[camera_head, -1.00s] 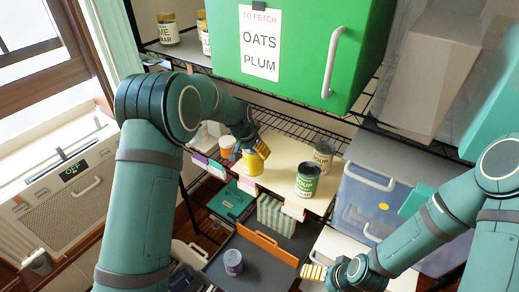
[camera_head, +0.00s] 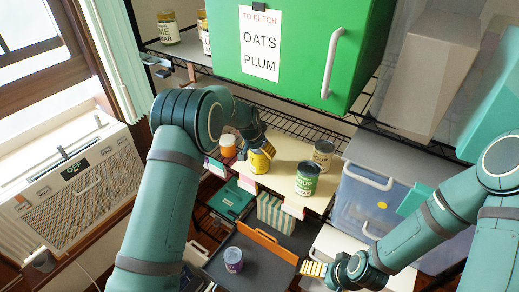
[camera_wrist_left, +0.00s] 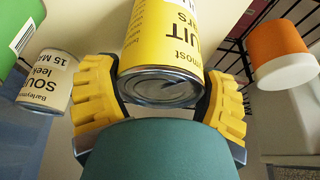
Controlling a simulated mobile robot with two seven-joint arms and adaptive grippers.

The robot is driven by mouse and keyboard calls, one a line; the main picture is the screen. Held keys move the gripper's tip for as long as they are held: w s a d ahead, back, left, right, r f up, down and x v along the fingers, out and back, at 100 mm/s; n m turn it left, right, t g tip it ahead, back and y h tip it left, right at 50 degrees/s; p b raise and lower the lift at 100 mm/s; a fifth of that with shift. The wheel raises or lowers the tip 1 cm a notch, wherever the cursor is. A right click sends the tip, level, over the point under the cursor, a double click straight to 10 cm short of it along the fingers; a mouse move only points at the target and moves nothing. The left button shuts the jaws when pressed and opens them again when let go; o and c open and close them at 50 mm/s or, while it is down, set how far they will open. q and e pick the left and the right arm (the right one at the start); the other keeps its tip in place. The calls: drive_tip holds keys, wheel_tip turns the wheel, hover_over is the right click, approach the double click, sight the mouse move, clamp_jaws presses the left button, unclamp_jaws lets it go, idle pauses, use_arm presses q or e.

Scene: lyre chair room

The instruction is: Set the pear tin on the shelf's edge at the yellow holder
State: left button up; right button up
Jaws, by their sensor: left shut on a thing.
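The pear tin (camera_head: 259,162) is yellow and stands at the front edge of the cream shelf (camera_head: 285,150). My left gripper (camera_head: 257,151) is shut around it. In the left wrist view the tin (camera_wrist_left: 165,40) sits between the yellow finger pads of the left gripper (camera_wrist_left: 160,85), its silver end facing the camera. Its label reads "UIT" and "ars" in part. I cannot make out a yellow holder on the shelf's edge; it may be hidden near the tin. My right gripper (camera_head: 314,269) is at lower middle, away from the shelf, its fingers seen edge-on.
A green soup tin (camera_head: 307,178) and a cream soup tin (camera_head: 323,155) stand right of the pear tin. An orange-topped jar (camera_head: 228,145) stands to its left. A green cabinet (camera_head: 300,40) overhangs.

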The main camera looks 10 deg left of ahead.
use_arm(q)
drive_tip(key=shift+f, duration=0.1)
drive_tip(key=o, duration=1.2)
